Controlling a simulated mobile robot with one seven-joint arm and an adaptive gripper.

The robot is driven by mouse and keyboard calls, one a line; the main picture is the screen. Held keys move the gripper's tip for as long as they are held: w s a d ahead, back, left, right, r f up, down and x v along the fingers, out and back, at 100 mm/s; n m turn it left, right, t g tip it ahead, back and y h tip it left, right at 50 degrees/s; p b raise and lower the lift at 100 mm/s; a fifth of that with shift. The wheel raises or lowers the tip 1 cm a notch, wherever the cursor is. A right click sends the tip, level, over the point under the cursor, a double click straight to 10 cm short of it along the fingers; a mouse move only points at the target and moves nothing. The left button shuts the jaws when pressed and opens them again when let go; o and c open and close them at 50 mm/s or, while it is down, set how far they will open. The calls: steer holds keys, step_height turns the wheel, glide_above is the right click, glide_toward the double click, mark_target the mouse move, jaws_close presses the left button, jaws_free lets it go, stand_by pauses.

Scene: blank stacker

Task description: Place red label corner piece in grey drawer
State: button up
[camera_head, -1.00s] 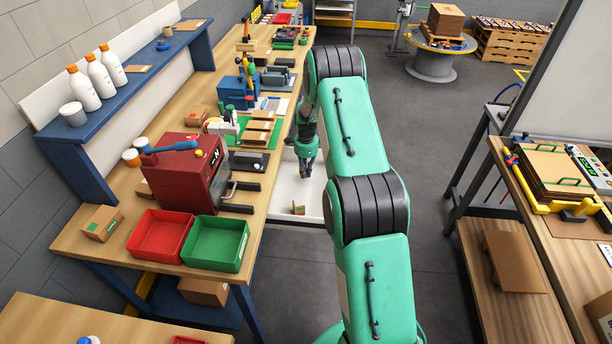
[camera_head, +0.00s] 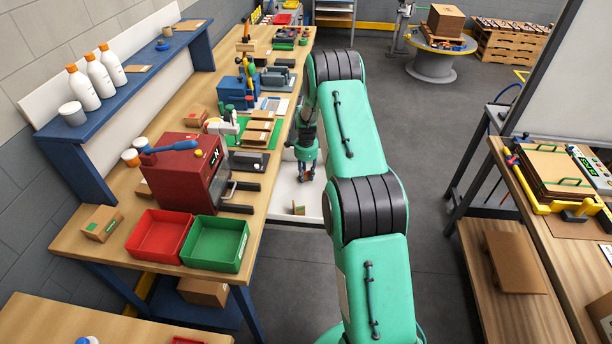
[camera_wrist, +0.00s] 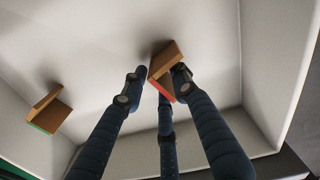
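The red label corner piece (camera_wrist: 165,66) is a brown angled piece with a red edge, seen in the wrist view between the dark fingers of my gripper (camera_wrist: 160,78). The fingers look closed on its sides. In the head view, my gripper (camera_head: 307,178) points down inside the open drawer (camera_head: 284,204), with a bit of orange-red between its fingers. The drawer's inside is pale grey-white, and its floor and walls (camera_wrist: 75,25) fill the wrist view. A shadow lies close to the piece; I cannot tell whether it touches the floor.
A green-edged corner piece (camera_wrist: 48,112) stands in the drawer, also in the head view (camera_head: 298,208). The workbench (camera_head: 262,190) beside the drawer holds a red machine (camera_head: 185,180), a red bin (camera_head: 160,236) and a green bin (camera_head: 215,244). Drawer floor between the pieces is bare.

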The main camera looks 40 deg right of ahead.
mark_target(306, 181)
steer(key=shift+r, duration=0.1)
step_height(306, 181, up, 12)
steer(key=p, duration=0.2)
stand_by(0.4)
stand_by(0.4)
steer(key=shift+r, duration=0.15)
